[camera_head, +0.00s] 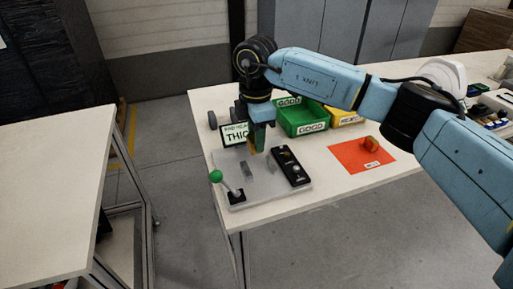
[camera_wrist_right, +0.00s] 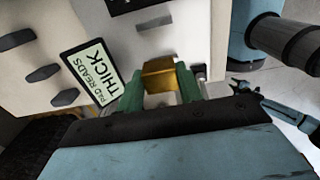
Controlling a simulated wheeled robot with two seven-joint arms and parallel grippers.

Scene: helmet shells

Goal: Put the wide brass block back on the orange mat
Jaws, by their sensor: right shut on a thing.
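My right gripper (camera_head: 257,140) is above the grey plate of a test station on the table. In the right wrist view its two green fingers are shut on a brass block (camera_wrist_right: 158,77), one finger on each side. In the head view the block is mostly hidden by the fingers. The orange mat (camera_head: 346,158) lies to the right of the station.
The station has a grey plate (camera_head: 222,173), a green-knobbed lever (camera_head: 216,177), a black strip (camera_head: 291,166) and a sign (camera_wrist_right: 92,74) reading "PAD READS THICK". A green bin (camera_head: 300,120) and a yellow bin (camera_head: 343,117) stand behind. Another table (camera_head: 50,180) is at left.

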